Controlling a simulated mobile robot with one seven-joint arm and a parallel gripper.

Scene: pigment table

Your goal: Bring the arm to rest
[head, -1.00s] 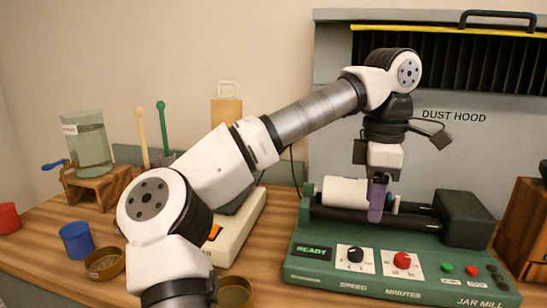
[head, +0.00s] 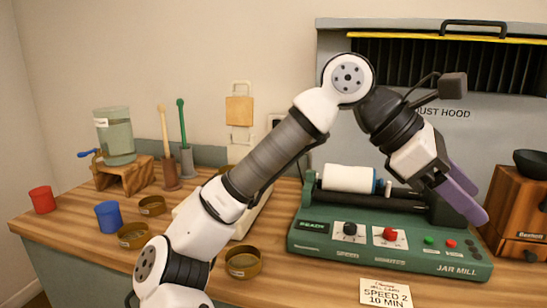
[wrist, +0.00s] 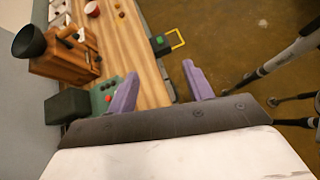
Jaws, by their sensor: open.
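My gripper (head: 466,196) has two purple fingers spread apart with nothing between them. In the head view it hangs in the air in front of the right part of the green jar mill (head: 310,262), pointing down and to the right. In the wrist view my gripper (wrist: 160,88) is also open and empty, over the table's edge and the floor. A white jar (head: 349,178) lies on its side on the mill's rollers, apart from my gripper. The mill's display reads READY. My arm is raised and bent across the middle of the head view.
A wooden grinder (head: 508,205) with a dark bowl stands right of the mill. A card (head: 386,293) reading SPEED 2, 10 MIN lies in front. Brass dishes (head: 243,262), a blue cup (head: 109,217) and a red cup (head: 42,199) stand left. The dust hood (head: 335,95) is behind.

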